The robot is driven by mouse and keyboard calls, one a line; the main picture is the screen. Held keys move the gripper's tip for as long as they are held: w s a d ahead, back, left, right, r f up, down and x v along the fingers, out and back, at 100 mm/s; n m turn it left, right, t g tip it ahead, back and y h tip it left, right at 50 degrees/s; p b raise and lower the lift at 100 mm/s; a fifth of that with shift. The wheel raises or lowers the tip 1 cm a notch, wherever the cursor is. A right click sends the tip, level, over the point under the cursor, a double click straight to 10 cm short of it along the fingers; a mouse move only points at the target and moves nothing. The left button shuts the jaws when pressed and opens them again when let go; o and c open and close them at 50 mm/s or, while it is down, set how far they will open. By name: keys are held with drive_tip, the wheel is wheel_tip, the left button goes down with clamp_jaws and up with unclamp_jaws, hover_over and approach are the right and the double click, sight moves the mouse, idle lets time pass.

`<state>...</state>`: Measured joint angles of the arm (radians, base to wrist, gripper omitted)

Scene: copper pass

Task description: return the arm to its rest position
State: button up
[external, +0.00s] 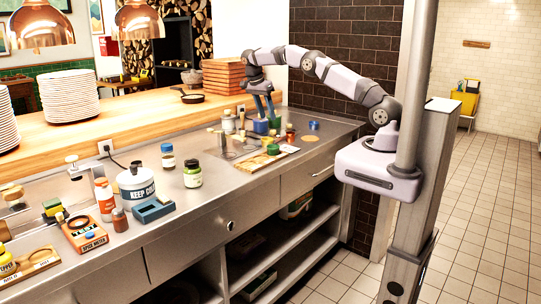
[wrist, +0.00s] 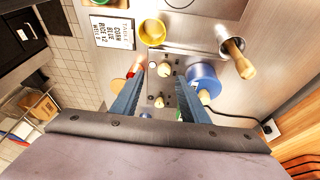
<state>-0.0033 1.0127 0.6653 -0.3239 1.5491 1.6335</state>
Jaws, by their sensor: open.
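My gripper (external: 266,114) is at the far end of the counter, with its blue fingers pointing down among small containers. My arm (external: 335,75) reaches left from its column mount, bent and raised over the counter. In the wrist view my gripper (wrist: 160,88) has its two fingers spread apart, with nothing held between them. Below and between the fingers are several small pale-topped items. A blue container (wrist: 203,80) is close beside the right finger. A red-topped item (wrist: 135,70) is near the left fingertip. Contact with either is not clear.
In the wrist view, a yellow cup (wrist: 152,32), a white lettered card (wrist: 113,31) and a metal pot with a wooden handle (wrist: 237,58) lie beyond the fingers. A raised wooden shelf (external: 140,108) with stacked boxes (external: 223,75) borders the counter (external: 225,190). Copper lamps (external: 138,20) hang left.

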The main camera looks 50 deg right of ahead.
drive_tip(key=s+a+f+n+y, duration=0.1)
drive_tip(key=s+a+n, duration=0.1)
drive_tip(key=s+n, duration=0.4)
drive_tip(key=s+a+f+n+y, duration=0.1)
drive_tip(key=s+n, duration=0.5)
drive_tip(key=s, duration=1)
drive_tip(key=s+a+f+n+t+y, duration=0.1)
drive_tip(key=s+a+f+n, duration=0.2)
drive_tip(key=s+n, duration=0.3)
drive_tip(key=s+a, duration=0.1)
drive_tip(key=s, duration=0.4)
drive_tip(key=shift+s+a+y, duration=0.3)
drive_tip(key=shift+a, duration=0.1)
idle(0.8)
